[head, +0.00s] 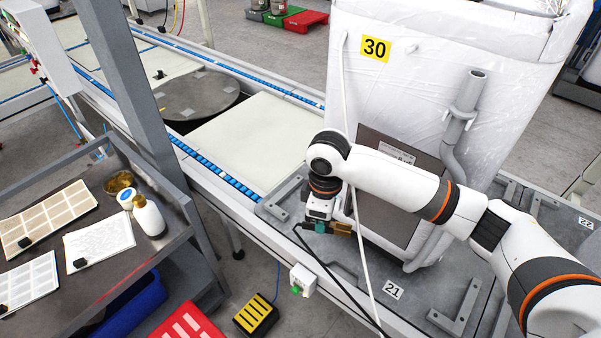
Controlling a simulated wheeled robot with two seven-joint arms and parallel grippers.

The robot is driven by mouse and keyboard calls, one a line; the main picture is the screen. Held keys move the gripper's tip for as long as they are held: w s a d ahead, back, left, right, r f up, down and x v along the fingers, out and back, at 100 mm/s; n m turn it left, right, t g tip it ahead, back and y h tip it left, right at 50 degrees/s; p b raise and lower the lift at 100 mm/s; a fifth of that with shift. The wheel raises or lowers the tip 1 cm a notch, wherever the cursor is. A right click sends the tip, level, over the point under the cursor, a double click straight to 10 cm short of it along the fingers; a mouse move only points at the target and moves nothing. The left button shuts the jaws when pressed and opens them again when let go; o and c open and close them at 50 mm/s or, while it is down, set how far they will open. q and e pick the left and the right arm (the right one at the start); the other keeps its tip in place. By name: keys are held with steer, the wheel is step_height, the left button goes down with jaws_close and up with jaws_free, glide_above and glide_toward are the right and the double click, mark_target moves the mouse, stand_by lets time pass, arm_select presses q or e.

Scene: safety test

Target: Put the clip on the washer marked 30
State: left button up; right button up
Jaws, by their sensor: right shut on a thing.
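The washer (450,95) is a large, white-wrapped machine with a yellow 30 label (375,48), standing on a grey platform. My right arm reaches in from the right across its front. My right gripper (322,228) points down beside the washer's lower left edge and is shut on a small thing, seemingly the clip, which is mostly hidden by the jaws. A black cable (335,278) runs from beside the jaws down to the lower right. I cannot tell whether the clip touches the washer. My left gripper is not in view.
A white cord (350,115) hangs down the washer's front, and a grey pipe (464,118) stands at its right. A cart (100,285) with sheets and bottles is at left. A conveyor (245,140) runs behind. A small white box (303,279) sits at the platform's front edge.

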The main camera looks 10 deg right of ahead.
steer(key=w+d+r+n+p, duration=0.1)
steer(key=w+n+p, duration=0.4)
steer(key=w+n, duration=0.5)
steer(key=r+n, duration=0.1)
steer(key=n, duration=0.2)
steer(key=shift+w, duration=0.2)
steer(key=shift+d, duration=0.1)
steer(key=shift+d+p, duration=0.1)
steer(key=shift+p, duration=0.3)
stand_by(0.9)
steer(key=shift+w+d, duration=0.35)
steer(key=shift+d, duration=0.05)
stand_by(0.6)
